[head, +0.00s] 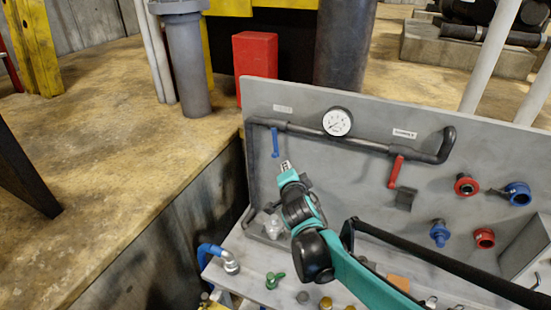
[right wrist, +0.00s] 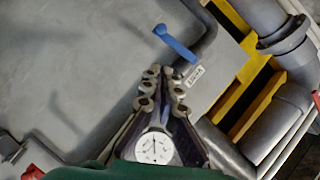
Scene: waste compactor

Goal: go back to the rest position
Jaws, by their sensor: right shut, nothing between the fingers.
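My right gripper (head: 285,165) reaches up from the lower right, in front of the grey panel (head: 365,185). It is shut and empty, its tips just below the hanging blue lever (head: 275,142). In the right wrist view the fingers (right wrist: 164,75) point toward the blue lever (right wrist: 175,43), with a visible gap between tips and lever. The round gauge (right wrist: 155,147) shows behind the fingers there. My left gripper is not in view.
The panel carries a dark pipe with a gauge (head: 337,121) and a red lever (head: 396,171). Red and blue fittings (head: 466,185) sit at its right. A green wing-shaped part (head: 275,280) and a blue hose (head: 211,250) are on the ledge below. Open floor lies left.

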